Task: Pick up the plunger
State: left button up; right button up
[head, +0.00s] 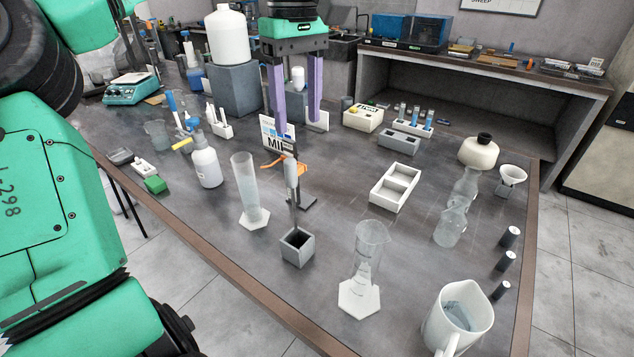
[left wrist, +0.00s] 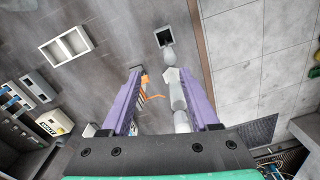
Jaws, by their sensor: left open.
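The plunger (head: 292,190) appears to be the thin upright rod with a grey handle. It stands in a small square grey holder (head: 297,248) near the table's front edge; the holder also shows in the left wrist view (left wrist: 163,37). My left gripper (head: 297,126) points down with its two purple fingers spread wide and nothing clamped between them. In the head view, its fingertips are above the handle's level, apart from it as far as I can tell. In the left wrist view, pale upright shapes overlap between the fingers (left wrist: 160,72), so the plunger is hard to separate there. My right gripper is out of view.
A measuring cylinder (head: 249,190) and a wash bottle (head: 206,160) stand left of the holder. Another cylinder (head: 366,268) and a white jug (head: 459,318) stand to its right. An orange item (head: 288,166) lies behind. A white divided tray (head: 394,187) has clear table around it.

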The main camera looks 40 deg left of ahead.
pick_arm(q)
send_over(292, 185)
notch_tip(292, 185, down, 7)
jog(key=shift+s+a, duration=0.1)
jog(key=shift+s, duration=0.05)
jog(key=f, duration=0.4)
jog(key=w+f+p, duration=0.1)
jog(key=f, duration=0.1)
jog(key=shift+a+f, duration=0.15)
jog(key=shift+a, duration=0.1)
jog(key=shift+f, duration=0.1)
grip_shut()
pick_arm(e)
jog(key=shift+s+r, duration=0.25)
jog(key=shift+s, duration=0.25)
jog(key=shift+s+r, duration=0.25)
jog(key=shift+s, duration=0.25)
